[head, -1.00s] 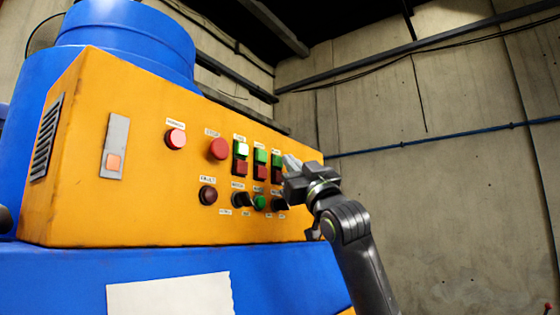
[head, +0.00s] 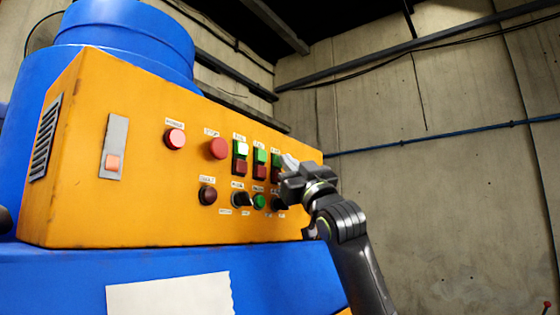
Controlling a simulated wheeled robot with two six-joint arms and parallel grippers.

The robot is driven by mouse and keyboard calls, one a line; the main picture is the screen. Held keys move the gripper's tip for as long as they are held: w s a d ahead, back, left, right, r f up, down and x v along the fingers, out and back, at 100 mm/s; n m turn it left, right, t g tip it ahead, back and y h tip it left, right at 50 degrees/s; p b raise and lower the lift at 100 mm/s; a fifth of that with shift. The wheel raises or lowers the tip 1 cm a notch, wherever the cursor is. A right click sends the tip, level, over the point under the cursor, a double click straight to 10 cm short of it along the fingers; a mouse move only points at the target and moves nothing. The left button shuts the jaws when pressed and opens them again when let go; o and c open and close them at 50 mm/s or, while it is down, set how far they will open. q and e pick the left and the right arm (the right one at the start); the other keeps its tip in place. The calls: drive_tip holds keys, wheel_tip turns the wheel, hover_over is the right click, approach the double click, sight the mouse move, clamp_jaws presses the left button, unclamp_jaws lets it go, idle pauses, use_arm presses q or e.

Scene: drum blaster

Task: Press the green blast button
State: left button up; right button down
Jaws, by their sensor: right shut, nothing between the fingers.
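An orange control panel (head: 130,215) carries several green buttons. Three square ones sit in a row above red ones: the left green button (head: 240,148) looks lit, then the middle green button (head: 260,155) and the right green button (head: 276,160). A round green button (head: 259,201) sits lower. The labels are too small to tell which is the blast button. My right gripper (head: 289,161) is shut and empty, its tips right beside the right green button and partly covering that column. Whether they touch it, I cannot tell. My left gripper is not in view.
The panel also has a red power button (head: 175,138), a red stop button (head: 218,148), a dark red round light (head: 208,195) and black knobs (head: 242,199). The panel sits on a blue machine (head: 60,275). A concrete wall (head: 450,200) stands behind; the space right of my arm is open.

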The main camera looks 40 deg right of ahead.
drive_tip(key=shift+w, duration=0.2)
drive_tip(key=shift+s, duration=0.2)
drive_tip(key=shift+s+d+b, duration=0.2)
drive_tip(key=shift+s+b, duration=0.1)
drive_tip(key=shift+s, duration=0.35)
drive_tip(key=s+b, duration=0.1)
drive_tip(key=s, duration=0.1)
drive_tip(key=s+d+b, duration=0.1)
drive_tip(key=s, duration=0.1)
drive_tip(key=shift+s+d, duration=0.2)
drive_tip(key=shift+s, duration=0.2)
drive_tip(key=shift+f, duration=0.15)
idle(0.9)
